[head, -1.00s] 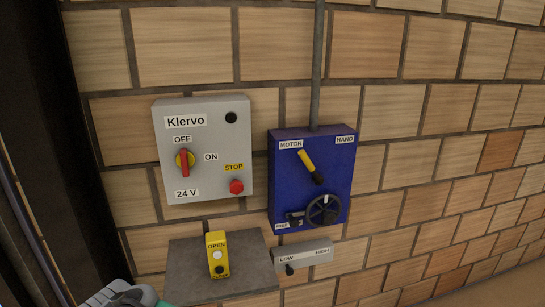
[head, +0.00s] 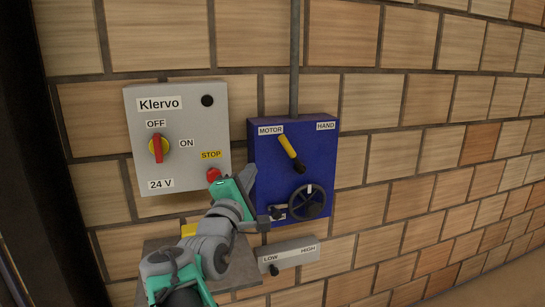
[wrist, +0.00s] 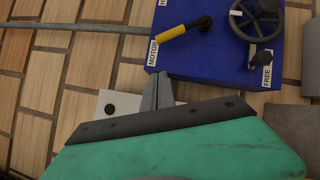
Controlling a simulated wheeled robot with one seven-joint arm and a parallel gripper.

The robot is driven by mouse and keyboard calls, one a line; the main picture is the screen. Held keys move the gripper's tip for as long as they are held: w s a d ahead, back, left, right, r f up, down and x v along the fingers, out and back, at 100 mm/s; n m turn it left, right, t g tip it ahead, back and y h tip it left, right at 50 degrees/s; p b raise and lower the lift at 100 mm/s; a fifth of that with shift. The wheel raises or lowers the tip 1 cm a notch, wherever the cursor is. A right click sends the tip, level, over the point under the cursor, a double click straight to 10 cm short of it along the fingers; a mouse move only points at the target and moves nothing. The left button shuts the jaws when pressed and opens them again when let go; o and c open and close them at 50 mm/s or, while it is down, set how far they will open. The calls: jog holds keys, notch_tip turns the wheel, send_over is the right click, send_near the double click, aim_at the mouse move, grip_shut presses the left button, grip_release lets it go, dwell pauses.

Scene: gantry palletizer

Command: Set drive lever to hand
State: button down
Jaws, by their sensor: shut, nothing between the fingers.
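The drive lever (head: 288,148) has a yellow handle and a black pivot on the blue box (head: 262,180). It leans up and left toward the MOTOR label (head: 271,130); the HAND label (head: 326,126) is at the box's upper right. In the wrist view the yellow lever (wrist: 178,33) points at the MOTOR label (wrist: 153,53). My gripper (head: 249,172) is shut and empty, near the left side of the blue box. In the wrist view its grey fingertips (wrist: 163,77) lie close to the box's edge, apart from the lever.
Left of the blue box is a grey Klervo panel (head: 190,105) with a red switch (head: 158,148) and a red stop button (head: 213,174). A black handwheel (head: 307,202) is below the lever. A LOW/HIGH slider box (head: 287,255) is underneath. A conduit (head: 295,60) runs up the brick wall.

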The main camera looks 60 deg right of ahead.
aim_at(291, 153)
jog(key=shift+r, duration=0.1)
jog(key=s+p+x, duration=0.1)
jog(key=x, duration=0.7)
jog(key=s+r+p+x, duration=0.1)
jog(key=x, duration=0.3)
jog(key=shift+s+d+p, duration=0.2)
jog(key=shift+d+p, duration=0.15)
jog(key=shift+d, duration=0.2)
jog(key=shift+r, duration=0.1)
